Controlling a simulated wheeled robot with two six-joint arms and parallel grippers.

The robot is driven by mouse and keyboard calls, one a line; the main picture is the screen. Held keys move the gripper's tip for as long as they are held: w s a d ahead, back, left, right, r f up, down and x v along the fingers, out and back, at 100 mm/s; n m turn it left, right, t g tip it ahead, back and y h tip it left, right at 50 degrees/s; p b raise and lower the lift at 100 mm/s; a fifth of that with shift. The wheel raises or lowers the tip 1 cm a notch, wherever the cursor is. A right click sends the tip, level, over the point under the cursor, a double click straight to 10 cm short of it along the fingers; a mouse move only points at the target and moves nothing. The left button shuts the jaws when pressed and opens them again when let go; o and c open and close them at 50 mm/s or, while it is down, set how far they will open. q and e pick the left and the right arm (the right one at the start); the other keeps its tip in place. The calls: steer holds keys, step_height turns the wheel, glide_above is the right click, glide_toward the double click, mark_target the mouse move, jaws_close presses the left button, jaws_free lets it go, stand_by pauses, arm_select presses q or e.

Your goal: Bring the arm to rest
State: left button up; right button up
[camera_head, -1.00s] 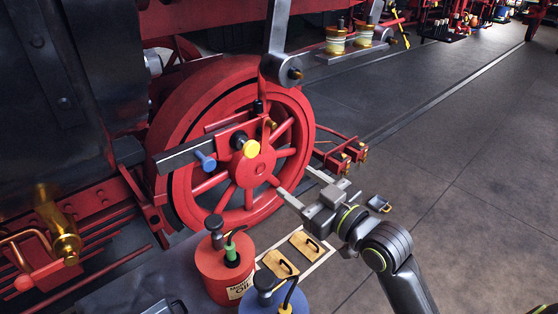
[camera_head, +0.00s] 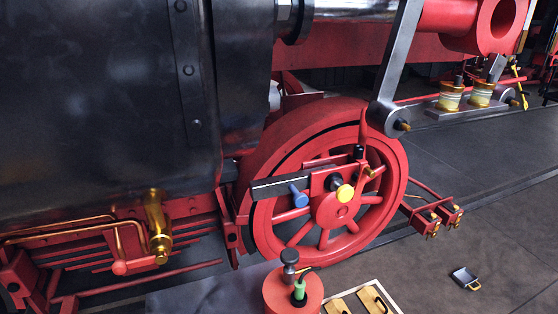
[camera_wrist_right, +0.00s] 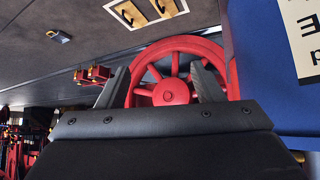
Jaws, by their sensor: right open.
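My right gripper (camera_wrist_right: 160,88) shows in the right wrist view with its two fingers spread apart and nothing between them. Beyond the fingers is the red spoked wheel (camera_wrist_right: 172,92), which appears upside down there. No gripper shows in the head view. My left gripper is in neither view.
A red oil can (camera_head: 292,294) stands at the bottom of the head view, beside wooden plates with handles (camera_head: 372,299). A blue surface (camera_wrist_right: 275,75) is close at right in the wrist view.

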steer(key=s+a+f+g, duration=0.1)
steer(key=s+f+g, duration=0.1)
steer(key=s+f, duration=0.4)
steer(key=s+f+g, duration=0.2)
steer(key=s+f, duration=0.4)
steer(key=s, duration=1)
steer(key=s+a+f+g, duration=0.1)
steer(key=s+f+g, duration=0.2)
steer(key=s+f, duration=0.4)
steer(key=s, duration=0.4)
steer(key=shift+s+a, duration=0.15)
steer(key=shift+a, duration=0.15)
